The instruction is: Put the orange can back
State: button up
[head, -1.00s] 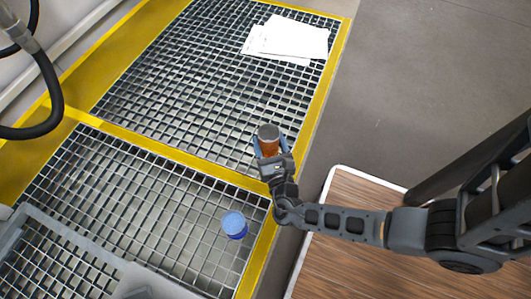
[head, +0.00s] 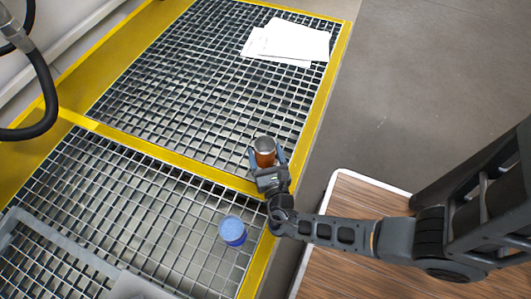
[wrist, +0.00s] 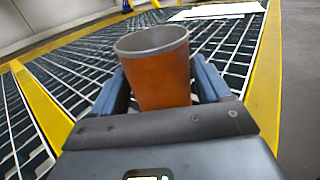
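The orange can (head: 265,153), with a grey metallic rim and top, is upright between the fingers of my gripper (head: 267,160), near the right yellow edge of the grating. In the wrist view the can (wrist: 160,78) is between the two blue-grey fingers (wrist: 162,85), one on each side. The gripper looks shut on it, though the contact itself is hard to see. The can's base is hidden behind the gripper, so I cannot tell whether it touches the grating.
A blue can (head: 232,231) stands on the nearer grating, left of my arm. White papers (head: 290,42) lie on the far grating. Yellow framing (head: 170,148) divides the two gratings. A wood-topped surface (head: 345,260) is at lower right, and a black hose (head: 45,100) hangs at left.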

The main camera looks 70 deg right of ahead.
jog(key=shift+o, duration=1.4)
jog(key=shift+a+r, duration=0.1)
jog(key=shift+r, duration=0.05)
jog(key=p+v, duration=0.2)
jog(key=v, duration=1)
jog(key=shift+s, duration=0.1)
